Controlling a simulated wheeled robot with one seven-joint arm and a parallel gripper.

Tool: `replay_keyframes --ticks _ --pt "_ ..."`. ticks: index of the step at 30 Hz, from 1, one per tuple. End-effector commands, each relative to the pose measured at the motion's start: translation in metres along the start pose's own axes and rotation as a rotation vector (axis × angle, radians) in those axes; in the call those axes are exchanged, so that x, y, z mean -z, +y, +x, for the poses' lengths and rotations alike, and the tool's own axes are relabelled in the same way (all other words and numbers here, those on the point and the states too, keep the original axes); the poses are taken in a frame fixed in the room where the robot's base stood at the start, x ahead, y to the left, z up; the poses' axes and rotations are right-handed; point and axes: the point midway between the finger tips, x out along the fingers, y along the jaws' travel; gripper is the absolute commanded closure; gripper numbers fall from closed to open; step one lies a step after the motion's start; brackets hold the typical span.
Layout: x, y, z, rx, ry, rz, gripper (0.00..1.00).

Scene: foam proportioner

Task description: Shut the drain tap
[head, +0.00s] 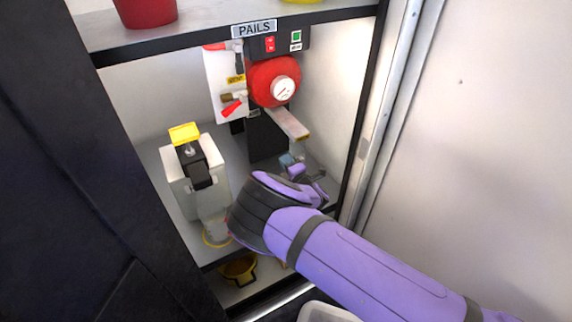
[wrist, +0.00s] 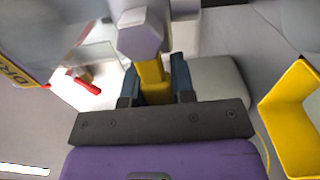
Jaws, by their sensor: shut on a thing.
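My gripper (wrist: 156,78) has its two dark blue fingers on either side of a narrow yellow handle (wrist: 152,70), and is shut on it. The handle sits below a grey hexagonal end (wrist: 140,32) of a fitting and looks like the drain tap's handle. In the head view my gripper (head: 289,161) reaches into the cabinet below the red round unit (head: 273,82). The handle cannot be made out there, and my wrist covers part of the shelf. How far the tap is turned cannot be told.
A red lever (head: 231,107) is on the white back panel. A white container with a yellow top (head: 184,133) stands left of my gripper. A yellow pail (head: 239,268) is on the level below. The cabinet's right post (head: 362,125) is close to my arm.

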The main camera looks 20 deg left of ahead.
Motion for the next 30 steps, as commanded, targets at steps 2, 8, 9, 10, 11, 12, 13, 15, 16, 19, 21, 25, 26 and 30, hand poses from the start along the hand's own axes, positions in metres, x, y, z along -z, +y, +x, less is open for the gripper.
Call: replay_keyframes --ticks 2,8,9,10,11,12,13,15,16,19,21,25,26,30 --pt "-0.001 0.003 0.000 0.000 -0.002 0.040 1.00" --pt "0.000 0.003 0.000 0.000 0.000 0.053 1.00" --pt "0.000 0.003 0.000 0.000 0.000 0.053 1.00" --pt "0.000 0.003 0.000 0.000 0.000 0.053 1.00" --pt "0.000 0.003 0.000 0.000 0.000 0.053 0.74" --pt "0.000 0.003 0.000 0.000 0.000 0.053 0.65" --pt "0.000 0.003 0.000 0.000 0.000 0.053 0.58" --pt "0.000 0.003 0.000 0.000 0.000 0.052 0.51" --pt "0.000 0.003 0.000 0.000 0.000 0.052 0.51" --pt "0.000 0.003 0.000 0.000 0.000 0.052 0.51" --pt "0.000 0.003 0.000 0.000 0.000 0.051 0.51" --pt "0.000 0.003 -0.005 0.002 -0.001 0.051 0.51" --pt "0.000 0.002 -0.008 0.002 -0.001 0.051 0.51" --pt "0.000 0.002 -0.028 0.003 -0.002 0.051 0.51"
